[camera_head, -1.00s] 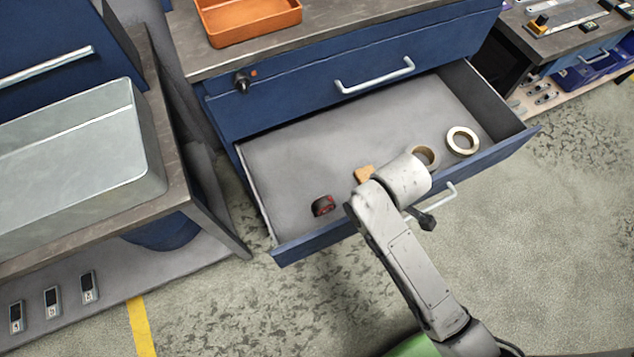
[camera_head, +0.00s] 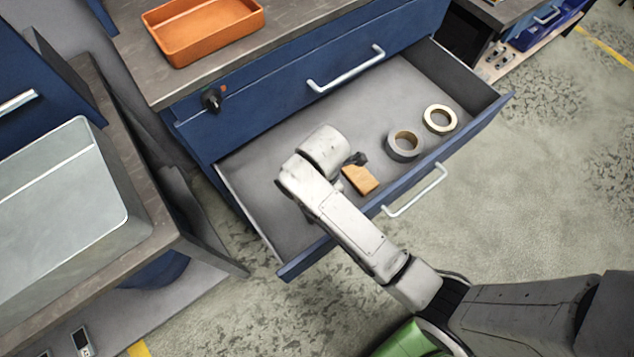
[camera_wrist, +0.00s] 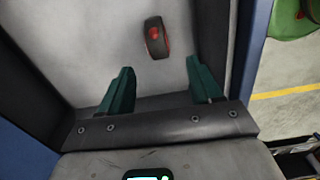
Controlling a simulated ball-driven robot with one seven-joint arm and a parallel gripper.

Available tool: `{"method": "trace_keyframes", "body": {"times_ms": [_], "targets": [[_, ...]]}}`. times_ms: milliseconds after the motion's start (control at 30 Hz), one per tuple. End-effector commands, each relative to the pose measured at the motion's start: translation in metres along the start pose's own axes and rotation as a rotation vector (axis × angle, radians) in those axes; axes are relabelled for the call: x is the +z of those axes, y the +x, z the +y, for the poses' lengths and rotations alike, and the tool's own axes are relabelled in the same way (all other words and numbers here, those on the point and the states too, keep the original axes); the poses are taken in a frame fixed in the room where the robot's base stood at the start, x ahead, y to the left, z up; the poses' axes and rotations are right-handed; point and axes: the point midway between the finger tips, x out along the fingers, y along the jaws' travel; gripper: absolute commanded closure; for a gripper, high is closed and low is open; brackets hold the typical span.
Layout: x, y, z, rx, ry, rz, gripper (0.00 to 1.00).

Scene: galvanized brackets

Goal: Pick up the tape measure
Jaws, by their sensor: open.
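The tape measure (camera_wrist: 156,37) is black with red parts and lies on the grey drawer floor, seen in the wrist view at the top centre. My gripper (camera_wrist: 160,82) is open, its two green fingers apart and empty. The tape measure shows just beyond the fingertips, roughly between their lines, with no finger touching it. In the head view my arm hides the tape measure. The gripper fingers are also hidden there, behind my wrist over the left part of the drawer.
The open drawer (camera_head: 272,152) also holds a tan block (camera_head: 360,179), a grey tape roll (camera_head: 404,146) and a cream tape roll (camera_head: 440,119), all right of my wrist. Its walls stand close around my gripper. An orange tray (camera_head: 203,30) sits on the bench above.

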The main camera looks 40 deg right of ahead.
Motion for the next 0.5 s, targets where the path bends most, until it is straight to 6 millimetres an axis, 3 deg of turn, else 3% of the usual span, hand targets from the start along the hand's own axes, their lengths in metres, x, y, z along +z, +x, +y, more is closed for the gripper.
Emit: {"method": "trace_keyframes", "body": {"times_ms": [500], "targets": [[-0.004, 0.058, 0.005, -0.004, -0.059, 0.001, 0.36]]}}
